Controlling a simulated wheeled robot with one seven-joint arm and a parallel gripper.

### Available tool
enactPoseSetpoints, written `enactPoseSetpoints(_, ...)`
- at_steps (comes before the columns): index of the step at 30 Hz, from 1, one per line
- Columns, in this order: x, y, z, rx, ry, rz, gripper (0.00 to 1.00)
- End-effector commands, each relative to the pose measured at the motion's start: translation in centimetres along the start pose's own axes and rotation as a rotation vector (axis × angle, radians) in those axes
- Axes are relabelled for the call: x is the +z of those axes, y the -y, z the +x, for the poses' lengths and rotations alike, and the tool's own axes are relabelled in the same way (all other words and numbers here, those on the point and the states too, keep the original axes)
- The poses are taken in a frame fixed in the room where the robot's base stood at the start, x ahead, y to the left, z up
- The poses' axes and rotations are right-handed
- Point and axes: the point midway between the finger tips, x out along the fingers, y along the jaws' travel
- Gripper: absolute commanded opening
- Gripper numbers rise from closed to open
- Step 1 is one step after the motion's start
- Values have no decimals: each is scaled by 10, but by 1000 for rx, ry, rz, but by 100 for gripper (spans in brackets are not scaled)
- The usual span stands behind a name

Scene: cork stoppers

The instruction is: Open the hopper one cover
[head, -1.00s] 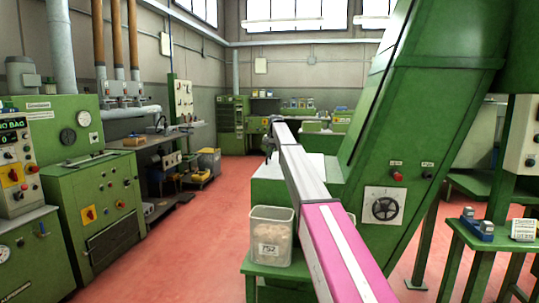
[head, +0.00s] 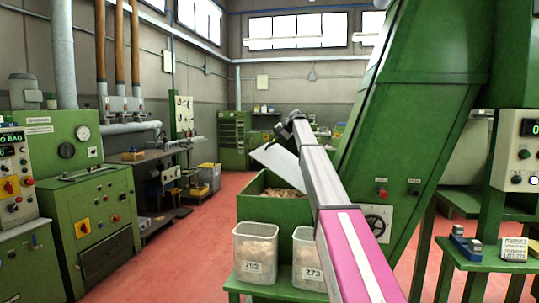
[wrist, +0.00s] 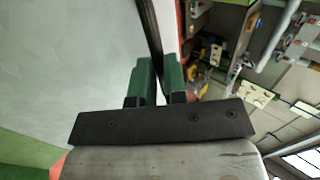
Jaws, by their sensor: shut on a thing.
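The hopper cover (head: 274,161) is a pale grey panel, tilted up above the green hopper (head: 272,208). Brown corks show inside the hopper below it. My gripper (head: 291,126) is at the cover's raised far edge, small and partly hidden by my arm in the head view. In the wrist view my gripper (wrist: 158,78) has its two green fingers close together on the dark edge of the cover (wrist: 60,70), which fills the left side. The exact contact at the fingertips is partly hidden.
Two clear bins, marked 752 (head: 256,253) and 273 (head: 308,258), stand on a green shelf in front of the hopper. A sloping green machine housing (head: 400,130) rises close on the right. The red floor (head: 160,260) on the left is open.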

Motion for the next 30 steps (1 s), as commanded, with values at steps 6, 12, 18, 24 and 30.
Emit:
enactPoseSetpoints(6,0,-6,-64,-203,-5,1,0)
enactPoseSetpoints(12,0,-20,-111,-364,-6,1,0)
enactPoseSetpoints(18,0,-32,-144,-461,-5,-1,0)
enactPoseSetpoints(24,0,-44,-162,-456,-4,-1,0)
enactPoseSetpoints(30,0,-49,-168,-452,-3,-1,0)
